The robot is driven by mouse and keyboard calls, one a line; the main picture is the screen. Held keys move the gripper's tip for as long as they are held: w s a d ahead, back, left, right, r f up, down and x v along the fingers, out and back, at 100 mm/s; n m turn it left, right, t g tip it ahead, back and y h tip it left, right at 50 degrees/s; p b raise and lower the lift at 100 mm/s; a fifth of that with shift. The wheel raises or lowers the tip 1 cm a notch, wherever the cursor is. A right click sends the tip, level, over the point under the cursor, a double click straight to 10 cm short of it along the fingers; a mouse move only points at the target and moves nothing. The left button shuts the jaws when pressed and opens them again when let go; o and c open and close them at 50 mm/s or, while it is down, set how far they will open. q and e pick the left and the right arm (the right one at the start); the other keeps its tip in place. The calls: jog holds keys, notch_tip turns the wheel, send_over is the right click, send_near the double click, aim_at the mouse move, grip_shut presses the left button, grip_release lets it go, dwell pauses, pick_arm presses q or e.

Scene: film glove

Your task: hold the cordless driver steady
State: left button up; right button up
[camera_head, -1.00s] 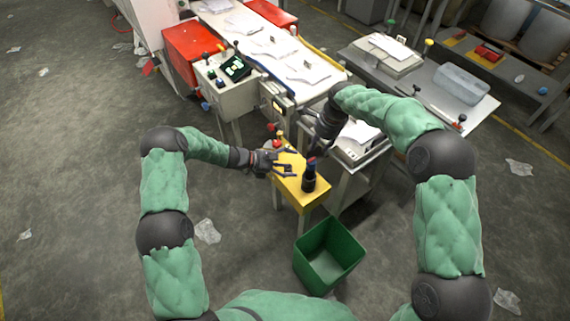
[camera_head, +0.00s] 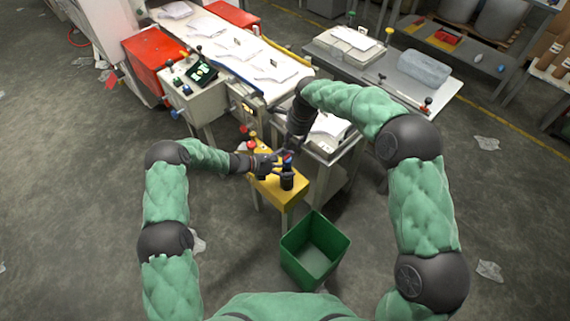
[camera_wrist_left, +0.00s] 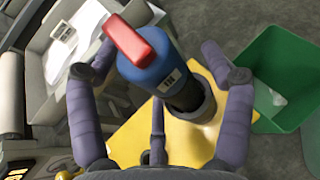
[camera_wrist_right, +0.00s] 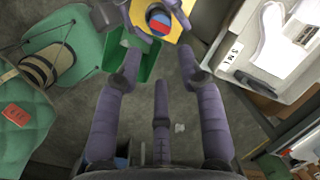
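The cordless driver (camera_head: 287,180), blue with a red part and a dark lower end, stands on the small yellow table (camera_head: 265,187). In the left wrist view the driver (camera_wrist_left: 160,62) lies between the spread fingers of my left gripper (camera_wrist_left: 158,92), with visible gaps beside it. In the head view my left gripper (camera_head: 276,165) reaches it from the left. My right gripper (camera_head: 291,148) is just behind and above it. In the right wrist view my right gripper (camera_wrist_right: 161,88) has its fingers apart and empty, and the driver (camera_wrist_right: 160,24) shows at the top, beyond the fingertips.
A green bin (camera_head: 315,250) stands on the floor in front of the yellow table. A conveyor (camera_head: 250,60) with white film pieces, a control box (camera_head: 190,90) and a grey bench (camera_head: 400,80) lie behind. Red and yellow knobs (camera_head: 250,135) rise near the table's far left corner.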

pick_arm(q)
jog(key=c, duration=1.4)
jog(key=shift+c, duration=0.6)
pick_arm(e)
jog(key=c, duration=0.6)
grip_shut()
jog(key=a+r+m+h, duration=0.2)
jog(key=m, duration=1.2)
jog(key=a+r+m+h, duration=0.2)
jog(key=r+m, duration=0.1)
jog(key=m, duration=1.2)
jog(key=shift+s+a+t, duration=0.15)
jog(key=shift+a+t, duration=0.15)
jog(key=shift+a, duration=0.1)
